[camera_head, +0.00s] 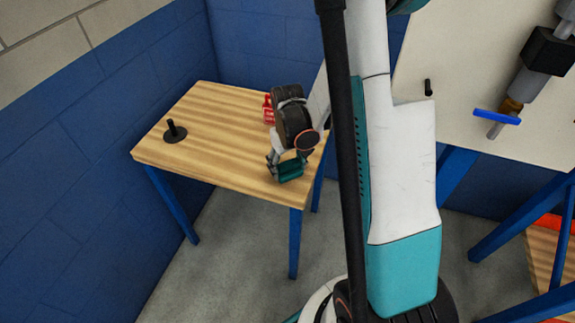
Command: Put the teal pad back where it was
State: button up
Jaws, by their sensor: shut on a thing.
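The dark teal pad (290,171) is at the front right part of the wooden table, in my gripper (287,161). My gripper points down and is shut on the pad. The fingers and wrist hide part of it. I cannot tell whether the pad touches the table top or hangs just above it.
The wooden table (215,135) has blue legs. A black round base with an upright peg (175,132) stands at its left. A red object (268,109) is partly hidden behind my wrist. The table's middle is clear. A pale panel with a blue-handled valve (496,117) is at right.

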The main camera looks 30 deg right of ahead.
jog(key=o, duration=1.2)
notch_tip(320, 180, up, 12)
jog(key=p, duration=0.5)
jog(key=shift+p, duration=0.3)
jog(key=shift+r, duration=0.1)
notch_tip(320, 180, up, 15)
jog(key=n+t+h+p, duration=0.1)
jog(key=t, duration=0.2)
send_over(287, 163)
jog(key=s+a, duration=0.5)
jog(key=a, duration=0.1)
jog(key=s+a+r+t+b, duration=0.1)
jog(key=s+a+r+t, duration=0.2)
jog(key=s+a, duration=0.5)
jog(key=shift+t+y, duration=0.4)
jog(key=shift+t, duration=0.1)
